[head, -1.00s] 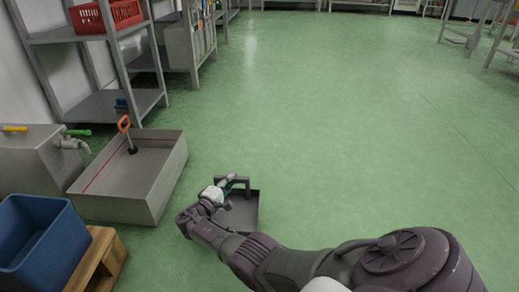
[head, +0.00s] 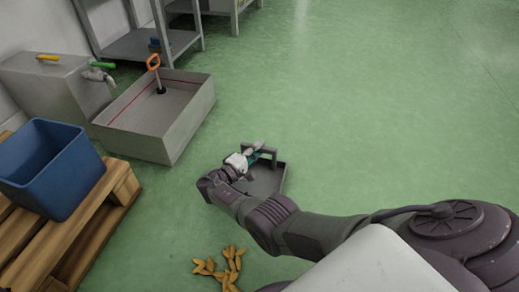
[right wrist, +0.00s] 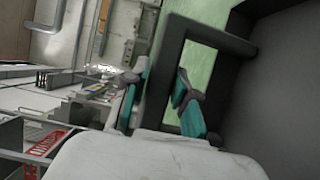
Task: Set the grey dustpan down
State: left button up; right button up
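The grey dustpan (head: 268,181) is in the middle of the head view, its open pan facing up and its looped handle at the back. My right gripper (head: 256,157) is at that handle. In the right wrist view the handle bar (right wrist: 160,72) passes between the two teal-padded fingers of the right gripper (right wrist: 160,95), which are closed about it. The dark pan (right wrist: 285,85) fills the right side there. Whether the dustpan touches the floor or hangs just above it, I cannot tell. My left gripper is out of view.
Yellow-brown leaf-like scraps (head: 222,268) lie on the green floor (head: 370,110) near me. A grey metal basin (head: 160,140) with an orange-handled tool stands at the left. A blue bin (head: 52,172) sits on a wooden pallet (head: 85,232). The floor to the right is clear.

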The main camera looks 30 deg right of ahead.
jog(key=o, duration=0.3)
jog(key=shift+o, duration=0.2)
